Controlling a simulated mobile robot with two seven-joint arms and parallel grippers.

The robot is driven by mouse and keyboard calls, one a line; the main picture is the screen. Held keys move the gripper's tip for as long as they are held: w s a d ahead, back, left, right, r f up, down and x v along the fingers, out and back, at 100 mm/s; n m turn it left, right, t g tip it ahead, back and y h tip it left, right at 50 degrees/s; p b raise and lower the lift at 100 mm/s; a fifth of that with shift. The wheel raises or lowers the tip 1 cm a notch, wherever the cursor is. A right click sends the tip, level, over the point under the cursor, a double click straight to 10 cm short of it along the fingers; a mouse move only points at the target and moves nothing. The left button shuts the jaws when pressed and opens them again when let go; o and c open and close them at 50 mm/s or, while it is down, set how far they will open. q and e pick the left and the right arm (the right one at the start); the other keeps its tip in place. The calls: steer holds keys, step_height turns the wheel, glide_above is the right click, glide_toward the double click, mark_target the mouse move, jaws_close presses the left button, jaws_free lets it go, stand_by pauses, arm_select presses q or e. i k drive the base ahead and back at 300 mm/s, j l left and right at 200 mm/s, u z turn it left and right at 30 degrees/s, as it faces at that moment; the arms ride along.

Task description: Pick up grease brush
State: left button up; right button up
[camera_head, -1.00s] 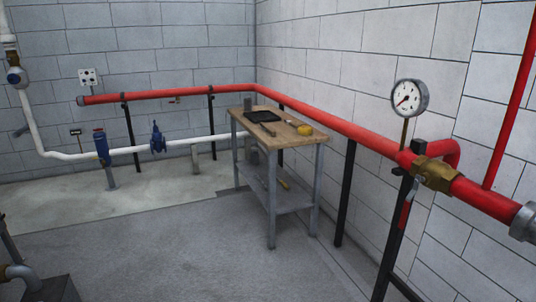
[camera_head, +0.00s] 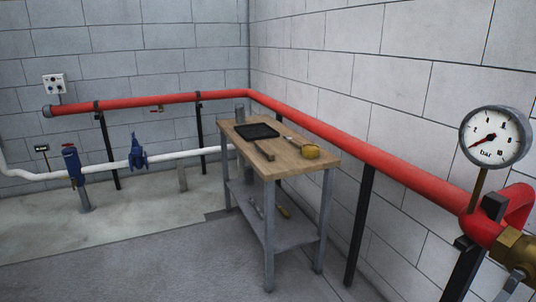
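A wooden-topped workbench (camera_head: 232,127) with grey legs stands against the right wall, and several small things lie on its top. A dark, long, narrow item (camera_head: 264,151) lies near the front edge. Long thin items (camera_head: 256,207) lie on the lower shelf, one with a yellowish part (camera_head: 283,211). I cannot tell which of these is the grease brush. Neither of my grippers is in view.
A black tray (camera_head: 257,131) lies on the bench top. A red pipe (camera_head: 340,149) runs along the walls behind the bench, on black posts. A pressure gauge (camera_head: 495,137) and brass valve (camera_head: 514,248) stand at the right. The grey floor (camera_head: 150,270) in front is open.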

mark_target(289, 138)
steer(key=i+z, duration=0.15)
steer(key=i, duration=0.3)
steer(key=i+j+z, duration=0.15)
steer(key=i, duration=0.35)
steer(key=u, duration=4.45)
steer(key=z, duration=1.95)
